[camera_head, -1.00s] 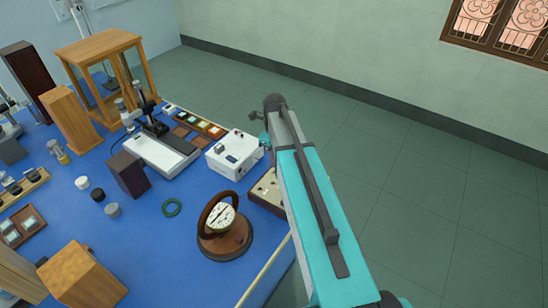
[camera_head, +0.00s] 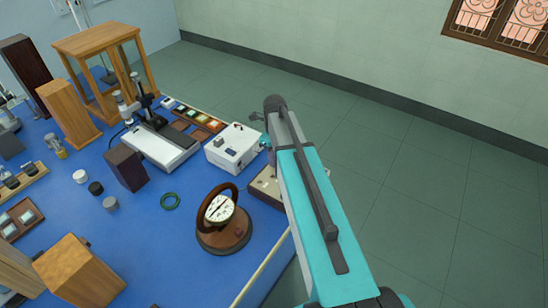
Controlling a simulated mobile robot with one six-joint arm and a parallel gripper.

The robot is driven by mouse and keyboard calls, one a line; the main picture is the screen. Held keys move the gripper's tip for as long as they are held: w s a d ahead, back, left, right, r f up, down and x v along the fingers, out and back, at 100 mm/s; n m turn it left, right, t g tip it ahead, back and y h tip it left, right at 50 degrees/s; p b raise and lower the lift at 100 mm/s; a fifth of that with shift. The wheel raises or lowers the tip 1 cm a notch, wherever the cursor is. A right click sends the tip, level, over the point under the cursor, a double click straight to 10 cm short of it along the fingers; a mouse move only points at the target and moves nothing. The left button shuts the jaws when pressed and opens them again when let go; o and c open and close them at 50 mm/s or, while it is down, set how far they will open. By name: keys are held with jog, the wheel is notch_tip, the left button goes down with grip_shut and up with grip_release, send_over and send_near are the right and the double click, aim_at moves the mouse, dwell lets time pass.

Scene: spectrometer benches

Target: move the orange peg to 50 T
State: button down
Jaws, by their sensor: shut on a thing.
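My arm (camera_head: 318,210) reaches up from the lower right, and its upper link covers the table's right edge. The orange peg is not visible. A tangent-type instrument (camera_head: 232,236) with a round wooden base, an upright ring and a white compass dial stands near the table's right edge. Beside it is a low beige box (camera_head: 263,187) with dark spots on top, partly covered by my arm. No 50 T marking is readable.
Open green floor (camera_head: 420,200) lies to the right.

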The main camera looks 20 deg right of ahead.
jog(key=shift+f, duration=0.35)
jog(key=c, duration=1.6)
grip_release()
jog(key=shift+r, duration=0.1)
jog(key=shift+r+b, duration=2.2)
jog(key=shift+r, duration=4.65)
jog(key=shift+s+f, duration=0.1)
jog(key=shift+s, duration=0.05)
